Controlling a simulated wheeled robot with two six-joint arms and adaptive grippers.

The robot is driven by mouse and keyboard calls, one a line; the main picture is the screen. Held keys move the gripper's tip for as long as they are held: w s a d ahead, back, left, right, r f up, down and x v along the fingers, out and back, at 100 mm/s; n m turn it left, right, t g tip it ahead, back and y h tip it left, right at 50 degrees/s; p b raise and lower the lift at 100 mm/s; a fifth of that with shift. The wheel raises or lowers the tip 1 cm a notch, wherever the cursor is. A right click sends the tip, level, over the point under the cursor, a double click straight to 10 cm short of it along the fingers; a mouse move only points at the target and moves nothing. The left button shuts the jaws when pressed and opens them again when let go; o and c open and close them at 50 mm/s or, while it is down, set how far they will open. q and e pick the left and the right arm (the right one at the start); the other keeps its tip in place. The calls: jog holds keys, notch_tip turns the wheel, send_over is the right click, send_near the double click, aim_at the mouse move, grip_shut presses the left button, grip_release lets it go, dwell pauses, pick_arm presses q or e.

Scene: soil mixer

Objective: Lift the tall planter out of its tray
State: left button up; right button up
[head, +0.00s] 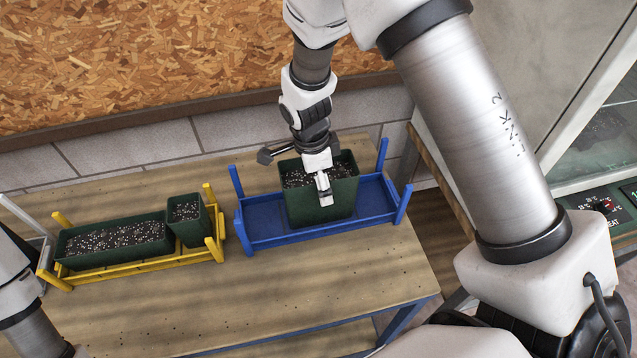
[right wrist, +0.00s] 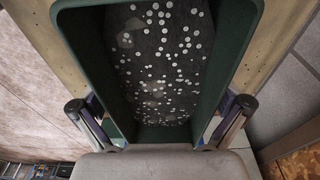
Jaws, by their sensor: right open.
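The tall planter (head: 322,206) is a dark green box filled with dark soil with white specks. It stands upright in the blue tray (head: 262,237), towards the tray's middle and right. My right gripper (head: 321,178) is above the planter from the back, pointing down, with one finger in front of its near wall. In the right wrist view the planter (right wrist: 208,80) lies between the two spread fingers of my open right gripper (right wrist: 160,112). I cannot tell whether the fingers touch the walls. My left gripper is out of view; only part of that arm shows at the left edge.
A yellow tray (head: 140,265) to the left holds a long green planter (head: 112,243) and a small green planter (head: 188,221). Blue corner posts rise around the blue tray. A block wall (head: 130,139) stands behind. The wooden table's front (head: 300,285) is clear.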

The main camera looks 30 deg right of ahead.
jog(key=shift+f, duration=0.35)
jog(key=shift+c, duration=0.7)
jog(key=c, duration=1.2)
jog(key=shift+s, duration=0.1)
jog(key=shift+c, duration=0.3)
